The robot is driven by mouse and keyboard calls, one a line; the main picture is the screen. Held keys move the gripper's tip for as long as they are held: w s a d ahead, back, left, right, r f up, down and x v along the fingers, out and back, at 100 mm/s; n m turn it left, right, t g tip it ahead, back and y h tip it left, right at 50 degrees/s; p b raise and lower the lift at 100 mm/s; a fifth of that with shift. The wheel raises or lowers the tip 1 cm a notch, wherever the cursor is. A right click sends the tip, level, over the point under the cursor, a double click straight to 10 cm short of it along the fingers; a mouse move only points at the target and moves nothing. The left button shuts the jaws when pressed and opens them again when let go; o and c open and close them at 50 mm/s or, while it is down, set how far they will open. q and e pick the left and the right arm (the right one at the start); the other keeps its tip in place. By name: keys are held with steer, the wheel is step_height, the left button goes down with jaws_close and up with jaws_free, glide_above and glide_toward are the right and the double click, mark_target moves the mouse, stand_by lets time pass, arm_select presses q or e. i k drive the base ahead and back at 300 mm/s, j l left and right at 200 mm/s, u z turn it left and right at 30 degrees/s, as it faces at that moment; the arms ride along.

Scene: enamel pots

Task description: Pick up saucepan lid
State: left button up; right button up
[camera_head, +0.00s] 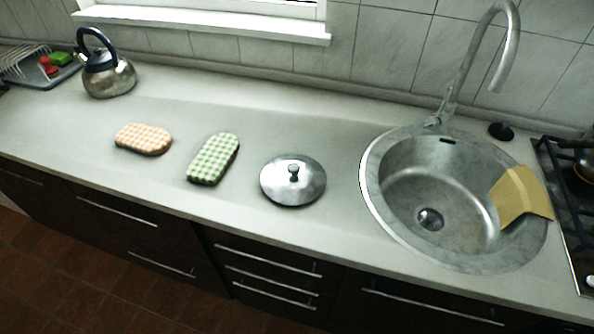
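The saucepan lid (307,185) is a round, shiny metal disc with a small dark knob (293,170) on top. It lies flat, knob up, on the grey countertop (250,224), between a green checked pad and the sink. Nothing covers it. Neither of my grippers shows in the head view.
A green checked pad (213,158) and an orange checked pad (143,139) lie left of the lid. A kettle (108,80) and a dish rack (25,64) stand further left. The round sink (375,190), with a yellow cloth (520,196) on its edge, tall faucet (466,62) and stove (572,215) are right.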

mark_target(290, 179)
steer(key=z, duration=1.85)
steer(key=j+u, duration=0.1)
steer(key=u, duration=1.6)
steer(key=k+l, duration=0.15)
steer(key=l, duration=0.25)
steer(key=k+l+u, duration=0.1)
steer(key=l, duration=0.3)
steer(key=k+l, duration=0.2)
steer(key=l, duration=0.2)
steer(key=u, duration=0.05)
